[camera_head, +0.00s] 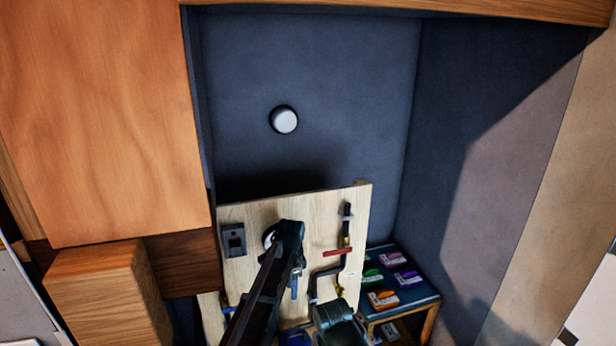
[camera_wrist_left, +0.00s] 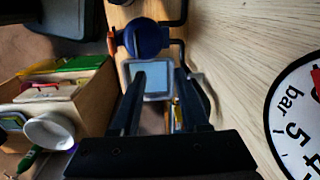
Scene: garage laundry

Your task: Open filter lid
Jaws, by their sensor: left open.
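No part is clearly recognisable as the filter lid. In the left wrist view, a rounded blue part (camera_wrist_left: 147,38) sits beside the wooden board with dark bars around it. Below it, a pale blue square panel (camera_wrist_left: 158,82) in a grey frame shows between my left gripper's fingers. My left gripper (camera_wrist_left: 160,78) is open, and I cannot tell whether it touches the panel. In the head view, the dark end of my left arm (camera_head: 288,233) is in front of the board; its fingers cannot be made out. My right gripper is not in view.
A wooden tool board (camera_head: 325,210) stands in a dark blue alcove with a white round knob (camera_head: 284,119). A pressure gauge (camera_wrist_left: 300,120) is at the right of the wrist view. A low shelf (camera_head: 413,295) holds several coloured packs. A wooden cabinet (camera_head: 95,110) stands left.

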